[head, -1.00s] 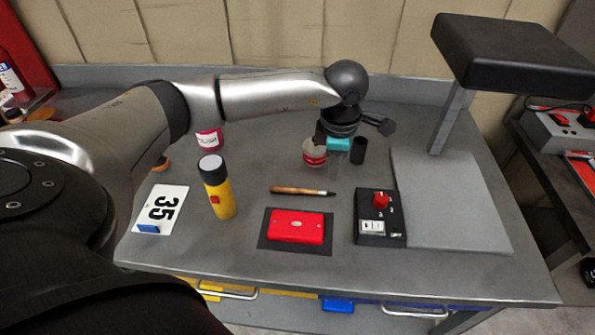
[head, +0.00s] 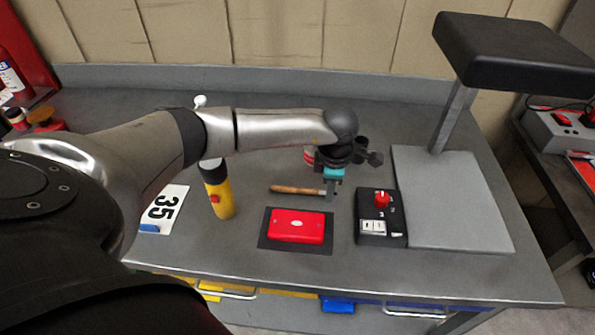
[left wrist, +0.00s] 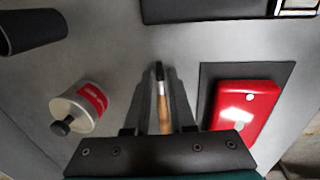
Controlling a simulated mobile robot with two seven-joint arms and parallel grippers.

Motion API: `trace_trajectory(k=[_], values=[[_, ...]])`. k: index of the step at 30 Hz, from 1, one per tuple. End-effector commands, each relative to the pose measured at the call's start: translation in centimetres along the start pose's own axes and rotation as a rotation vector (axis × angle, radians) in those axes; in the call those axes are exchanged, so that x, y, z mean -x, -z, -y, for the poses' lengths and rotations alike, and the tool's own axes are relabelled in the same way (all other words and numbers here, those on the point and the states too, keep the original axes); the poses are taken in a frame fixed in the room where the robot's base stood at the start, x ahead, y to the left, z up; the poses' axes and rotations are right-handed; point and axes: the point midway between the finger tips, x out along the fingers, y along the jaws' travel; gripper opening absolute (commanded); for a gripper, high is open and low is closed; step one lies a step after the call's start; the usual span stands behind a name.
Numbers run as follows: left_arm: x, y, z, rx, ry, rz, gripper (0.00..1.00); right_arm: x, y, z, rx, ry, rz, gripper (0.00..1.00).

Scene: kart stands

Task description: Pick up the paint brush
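The paint brush (head: 298,190) lies on the grey table, with a wooden handle at the left and a dark tip at the right. My left gripper (head: 330,194) is over its right end and points down. In the left wrist view, the brush (left wrist: 163,108) lies lengthwise between the two fingers (left wrist: 162,92), which look apart, with a gap on each side. I cannot tell whether the fingertips touch the table. My right gripper is in neither view.
A red box (head: 297,226) on a black mat lies in front of the brush. A black switch box (head: 380,217) stands right, and a yellow flashlight (head: 219,194) left. A white-and-red can (left wrist: 78,107) and a black cup (left wrist: 32,32) are close by.

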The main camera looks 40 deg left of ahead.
Motion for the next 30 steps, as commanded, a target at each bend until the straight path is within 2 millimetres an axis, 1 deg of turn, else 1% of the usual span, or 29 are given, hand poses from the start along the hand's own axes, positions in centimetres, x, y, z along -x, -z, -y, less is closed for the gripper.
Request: trace_trajectory(k=[1,6,7,24,28,30], values=[[0.0,0.0,0.0,0.0,0.0,0.0,0.22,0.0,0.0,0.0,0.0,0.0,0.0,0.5],[0.1,0.0,0.0,0.0,0.0,0.0,0.03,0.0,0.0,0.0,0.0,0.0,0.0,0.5],[0.1,0.0,0.0,0.0,0.0,0.0,0.0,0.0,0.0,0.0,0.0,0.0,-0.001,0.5],[0.1,0.0,-0.1,0.001,-0.001,0.0,0.0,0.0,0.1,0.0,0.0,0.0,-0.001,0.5],[0.8,0.0,-0.2,0.001,-0.002,0.001,0.0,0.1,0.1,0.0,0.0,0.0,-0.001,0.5],[1.4,0.0,-0.3,0.001,-0.003,0.001,0.0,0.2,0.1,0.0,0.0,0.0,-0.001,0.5]])
